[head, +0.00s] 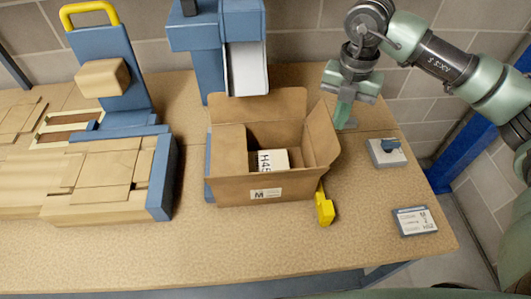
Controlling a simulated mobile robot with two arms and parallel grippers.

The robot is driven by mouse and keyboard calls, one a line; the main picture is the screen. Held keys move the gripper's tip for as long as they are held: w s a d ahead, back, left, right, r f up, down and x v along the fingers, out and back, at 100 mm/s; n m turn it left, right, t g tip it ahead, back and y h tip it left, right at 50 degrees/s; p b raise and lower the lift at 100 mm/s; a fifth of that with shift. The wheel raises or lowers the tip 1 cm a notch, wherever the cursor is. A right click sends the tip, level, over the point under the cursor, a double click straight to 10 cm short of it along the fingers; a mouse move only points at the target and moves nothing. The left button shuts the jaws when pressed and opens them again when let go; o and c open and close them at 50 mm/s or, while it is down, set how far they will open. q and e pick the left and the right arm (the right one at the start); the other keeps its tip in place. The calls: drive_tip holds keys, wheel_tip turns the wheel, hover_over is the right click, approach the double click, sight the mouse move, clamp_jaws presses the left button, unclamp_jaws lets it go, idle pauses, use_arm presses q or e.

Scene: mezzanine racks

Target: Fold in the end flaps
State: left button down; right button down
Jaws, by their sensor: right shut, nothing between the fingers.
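An open cardboard box (232,190) stands on the table with a label on its front. A white item (273,159) with black print lies inside. The back flap (262,105) stands upright. The right end flap (321,138) stands up and leans outward. My left gripper is not in view.
A blue machine (196,58) stands behind the box. A blue stand with a yellow handle (90,13) and wooden boards (95,170) fill the left. A yellow piece (324,206) is beside the box. The table front is clear.

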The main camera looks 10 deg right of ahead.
drive_tip(key=shift+a+f+b, duration=0.2)
drive_tip(key=shift+a+f, duration=0.1)
drive_tip(key=shift+a, duration=0.55)
drive_tip(key=shift+a+f+b, duration=0.15)
drive_tip(key=shift+a+f, duration=0.15)
drive_tip(key=shift+a, duration=0.5)
drive_tip(key=shift+a+f+b, duration=0.2)
drive_tip(key=shift+a+f, duration=0.1)
drive_tip(key=shift+a, duration=0.55)
wheel_tip(320, 180, up, 8)
drive_tip(key=a+p, duration=0.1)
drive_tip(key=p, duration=0.2)
drive_tip(key=shift+w+a+f+p, duration=0.15)
drive_tip(key=shift+w+f+p, duration=0.1)
drive_tip(key=shift+p, duration=0.1)
